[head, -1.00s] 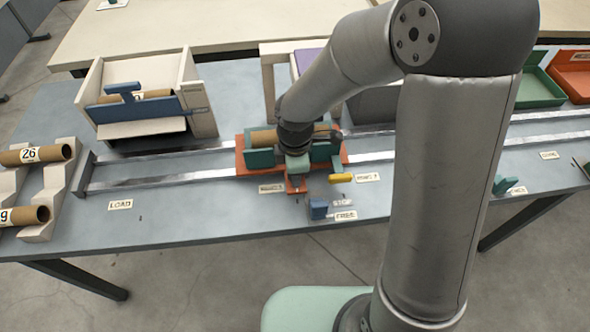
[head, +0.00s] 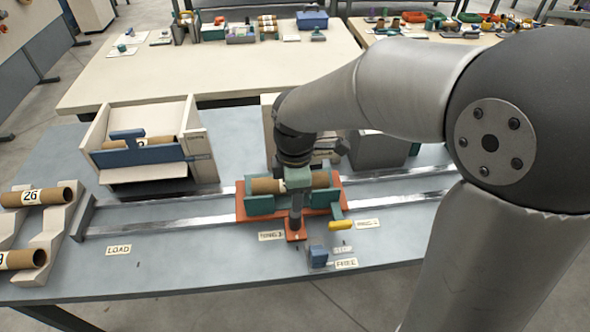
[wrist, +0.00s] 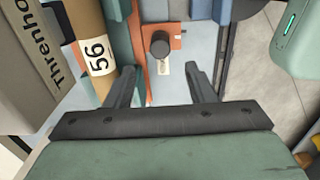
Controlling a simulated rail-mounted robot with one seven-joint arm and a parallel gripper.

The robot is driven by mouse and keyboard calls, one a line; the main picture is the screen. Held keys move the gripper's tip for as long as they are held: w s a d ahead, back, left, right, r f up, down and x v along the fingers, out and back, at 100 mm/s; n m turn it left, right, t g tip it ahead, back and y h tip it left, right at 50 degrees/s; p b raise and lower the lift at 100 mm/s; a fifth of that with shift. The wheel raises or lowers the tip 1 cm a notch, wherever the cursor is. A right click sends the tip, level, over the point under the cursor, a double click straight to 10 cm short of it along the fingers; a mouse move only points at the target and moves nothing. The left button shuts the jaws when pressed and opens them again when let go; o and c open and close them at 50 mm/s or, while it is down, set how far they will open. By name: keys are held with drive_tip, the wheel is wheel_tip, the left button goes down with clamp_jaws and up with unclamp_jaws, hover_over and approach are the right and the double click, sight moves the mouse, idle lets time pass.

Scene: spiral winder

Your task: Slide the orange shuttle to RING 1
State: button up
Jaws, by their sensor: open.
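The orange shuttle (head: 243,208) sits on the metal rails near the middle of the blue-grey bench. It carries a brown cardboard tube (head: 264,186) between green cradles; the wrist view shows the tube marked 56 (wrist: 97,55). A dark round-topped post (wrist: 160,45) stands on the shuttle's orange front tab (head: 297,237). My gripper (head: 297,184) is over the front side of the shuttle. In the wrist view its two fingers (wrist: 160,77) are apart and empty, with the post ahead between their lines. Contact with the post cannot be told. I cannot read any label as RING 1.
A blue block (head: 318,257) by the FREE label (head: 346,263) and a yellow handle (head: 341,225) lie close in front. A rail end stop (head: 82,218) is at left, near the LOAD label (head: 118,250).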

wheel_tip(320, 180, up, 6)
drive_tip(key=shift+r, duration=0.15)
idle(0.5)
